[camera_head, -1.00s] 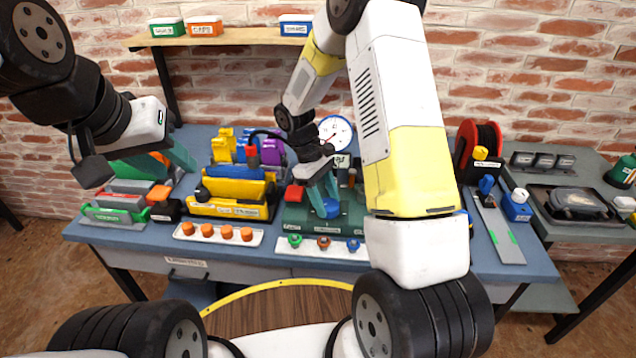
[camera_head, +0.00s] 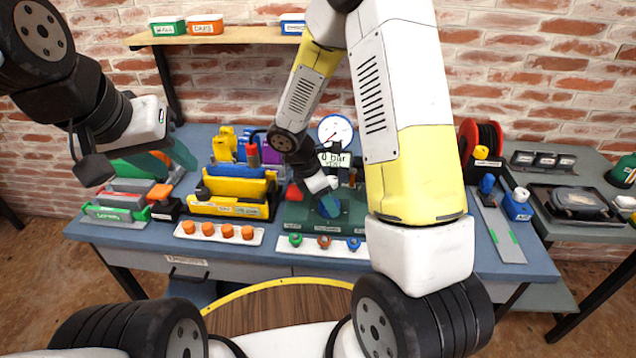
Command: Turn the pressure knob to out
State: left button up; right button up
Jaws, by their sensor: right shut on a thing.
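The pressure knob (camera_head: 328,208) is a blue knob on the dark green unit (camera_head: 354,216) at the middle of the bench. My right gripper (camera_head: 326,204) reaches down from above and is shut on the knob, hiding much of it. Its wrist is tilted. Behind it stand a round white gauge (camera_head: 335,132) and a display (camera_head: 335,159) that reads 0 bar with a smaller, unclear line below. I cannot read the knob's marking.
Yellow and blue holders (camera_head: 235,190) and a tray of orange pieces (camera_head: 218,234) are left. A red reel (camera_head: 480,143) stands right.

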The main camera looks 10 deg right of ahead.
aim_at(319, 217)
jog(key=shift+s+n+t, duration=0.1)
jog(key=shift+n+t, duration=0.6)
jog(key=shift+n, duration=1)
jog(key=o, duration=1.4)
jog(key=shift+c, duration=0.2)
jog(key=shift+r+y, duration=0.1)
jog(key=shift+y, duration=0.2)
jog(key=v, duration=0.7)
jog(key=shift+r, duration=0.25)
jog(key=shift+s+r, duration=0.1)
